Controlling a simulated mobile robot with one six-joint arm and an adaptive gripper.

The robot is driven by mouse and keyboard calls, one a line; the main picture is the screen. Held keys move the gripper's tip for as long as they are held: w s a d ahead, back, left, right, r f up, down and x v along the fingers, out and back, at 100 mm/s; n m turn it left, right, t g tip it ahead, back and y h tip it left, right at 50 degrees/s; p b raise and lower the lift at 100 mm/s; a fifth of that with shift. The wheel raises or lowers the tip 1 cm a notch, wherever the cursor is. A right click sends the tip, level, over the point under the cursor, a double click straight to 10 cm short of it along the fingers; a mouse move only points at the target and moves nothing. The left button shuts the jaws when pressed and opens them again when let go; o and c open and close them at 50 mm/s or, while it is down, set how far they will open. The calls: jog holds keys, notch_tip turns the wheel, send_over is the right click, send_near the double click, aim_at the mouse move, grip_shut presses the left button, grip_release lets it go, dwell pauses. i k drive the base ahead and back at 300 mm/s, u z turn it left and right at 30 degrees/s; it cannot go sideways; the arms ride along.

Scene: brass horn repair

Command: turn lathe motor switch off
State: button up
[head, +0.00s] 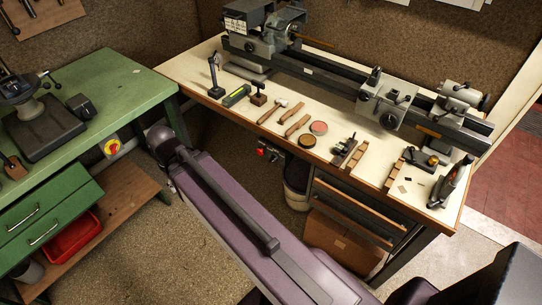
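The lathe (340,82) stands along the back of the pale-topped bench on the right. A small dark switch box with a red knob (261,153) is mounted under that bench's front edge; it may be the lathe motor switch. Its position, on or off, is too small to read. A long purple and dark body, which appears to be my arm, crosses the lower middle. I cannot make out my gripper's fingers in this view.
The pale bench (228,103) carries hand tools and small tins along its front. A drill press (38,120) stands on the green bench (118,75). A bin (296,188) and a drawer cabinet (355,215) sit below the pale bench. Open floor (125,235) lies at lower left.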

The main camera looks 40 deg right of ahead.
aim_at(274, 158)
jog(key=u, duration=0.1)
jog(key=k, duration=0.75)
jog(key=z, duration=1.2)
jog(key=i, duration=1.05)
jog(key=u, duration=0.15)
